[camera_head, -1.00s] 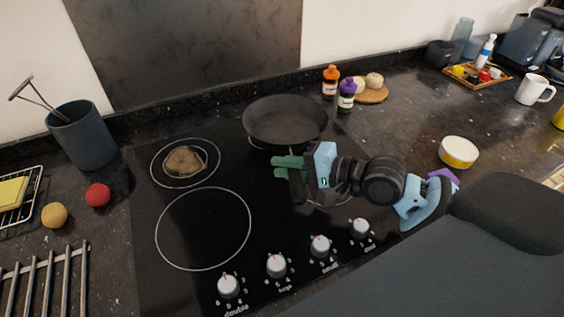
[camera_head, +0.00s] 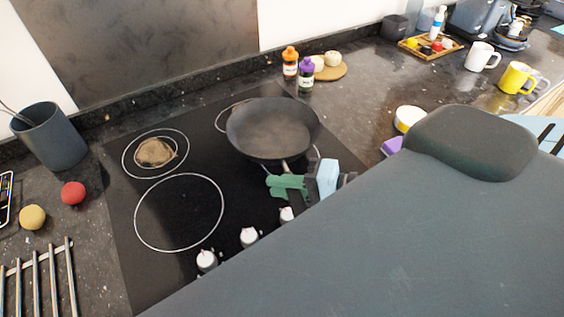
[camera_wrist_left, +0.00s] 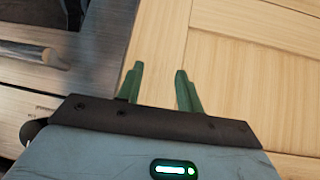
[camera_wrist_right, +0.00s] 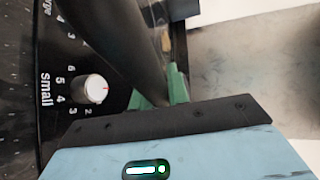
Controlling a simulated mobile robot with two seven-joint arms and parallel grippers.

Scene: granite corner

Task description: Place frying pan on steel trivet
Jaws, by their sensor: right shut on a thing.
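The dark frying pan (camera_head: 272,130) is over the back right of the black hob, with part of a ring showing at its left. I cannot tell whether it touches the glass. My right gripper (camera_head: 288,185) is shut on its handle, in front of the pan. In the right wrist view the dark handle (camera_wrist_right: 130,45) runs between the green fingers (camera_wrist_right: 156,88). The steel trivet (camera_head: 53,278), a row of metal bars, lies at the lower left, partly cut off. My left gripper (camera_wrist_left: 158,74) is open and empty in the left wrist view, by a wooden panel.
A brown item (camera_head: 155,152) sits on the back left ring. Two bottles (camera_head: 306,75) stand behind the pan. The front left ring (camera_head: 180,212) is clear.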

